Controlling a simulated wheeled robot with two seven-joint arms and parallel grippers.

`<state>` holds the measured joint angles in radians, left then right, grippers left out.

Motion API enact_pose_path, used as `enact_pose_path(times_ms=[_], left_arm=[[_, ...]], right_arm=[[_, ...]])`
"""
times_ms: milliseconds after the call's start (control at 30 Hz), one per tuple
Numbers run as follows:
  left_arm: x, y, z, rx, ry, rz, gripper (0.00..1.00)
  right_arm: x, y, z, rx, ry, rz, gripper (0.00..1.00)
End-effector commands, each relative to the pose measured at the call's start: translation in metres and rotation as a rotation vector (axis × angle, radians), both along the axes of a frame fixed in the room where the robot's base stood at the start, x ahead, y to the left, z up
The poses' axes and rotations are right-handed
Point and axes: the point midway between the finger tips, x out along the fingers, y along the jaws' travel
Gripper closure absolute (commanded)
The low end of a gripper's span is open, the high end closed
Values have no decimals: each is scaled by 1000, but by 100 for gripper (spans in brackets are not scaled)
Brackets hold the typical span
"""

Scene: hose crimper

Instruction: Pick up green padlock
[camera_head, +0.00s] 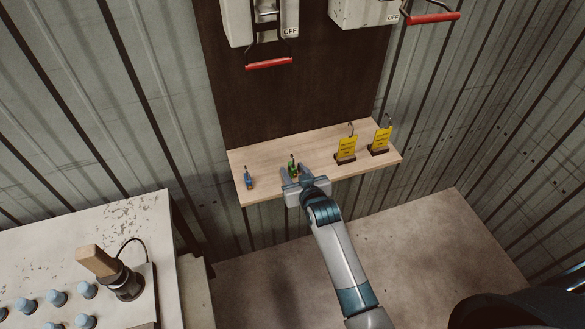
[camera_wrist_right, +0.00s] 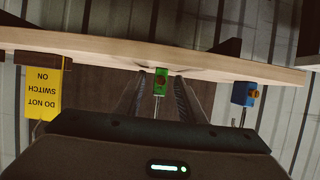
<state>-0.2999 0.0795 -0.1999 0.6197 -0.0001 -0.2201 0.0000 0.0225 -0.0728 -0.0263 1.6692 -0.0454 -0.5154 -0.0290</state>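The green padlock (camera_head: 292,168) stands on the wooden shelf (camera_head: 225,193), near the front edge. It also shows in the right wrist view (camera_wrist_right: 160,80), where the picture looks upside down. My right gripper (camera_head: 296,173) reaches the shelf from the front. Its fingers are open, one on each side of the padlock, with a visible gap on both sides (camera_wrist_right: 158,92). The fingers partly cover the padlock's lower part in the head view. My left gripper is not in view.
A blue padlock (camera_head: 249,179) stands at the shelf's left end. Two yellow tags (camera_head: 347,148) (camera_head: 382,138) stand on dark holders to the right. Switch boxes with red handles (camera_head: 269,64) (camera_head: 432,18) hang above. A table with a lever and blue buttons (camera_head: 86,290) is lower left.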

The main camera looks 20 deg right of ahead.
Motion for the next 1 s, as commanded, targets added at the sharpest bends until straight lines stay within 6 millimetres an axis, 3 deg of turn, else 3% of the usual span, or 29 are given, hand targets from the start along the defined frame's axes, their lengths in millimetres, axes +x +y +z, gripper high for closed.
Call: enact_pose_path(times_ms=[167, 300, 733, 1000], left_arm=[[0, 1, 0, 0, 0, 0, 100], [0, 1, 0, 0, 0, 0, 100], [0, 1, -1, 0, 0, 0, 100], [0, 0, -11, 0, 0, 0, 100]], right_arm=[[0, 0, 0, 0, 0, 0, 66], [0, 0, 0, 0, 0, 0, 100], [0, 0, 3, 0, -2, 0, 100], [1, 0, 23, 0, -5, 0, 100]])
